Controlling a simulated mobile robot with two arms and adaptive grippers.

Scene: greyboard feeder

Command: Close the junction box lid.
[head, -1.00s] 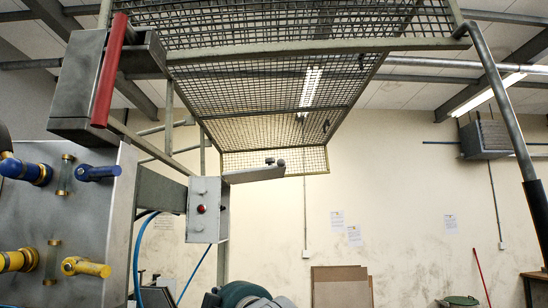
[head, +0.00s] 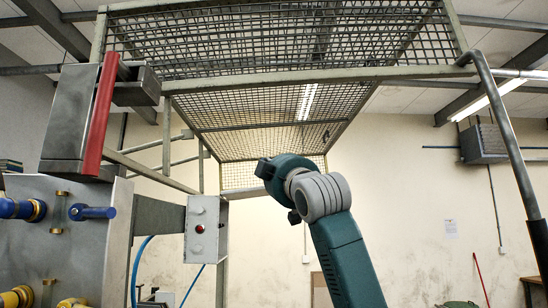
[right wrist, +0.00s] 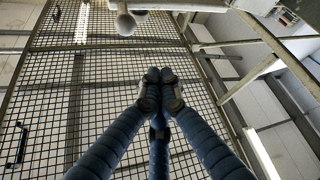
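My right arm covers the lid's far end. In the right wrist view my right gripper (right wrist: 160,78) has its fingertips together with nothing seen between them. A round pale knob (right wrist: 125,24) shows beyond the fingertips; I cannot tell whether it belongs to the lid. The gripper's fingers are not clear in the head view. My left gripper is not in view.
A mesh guard (head: 270,115) hangs overhead. A grey panel with blue and yellow valves (head: 60,240) and a grey box with a red bar (head: 97,115) stand at left. A dark pipe (head: 510,150) runs down the right.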

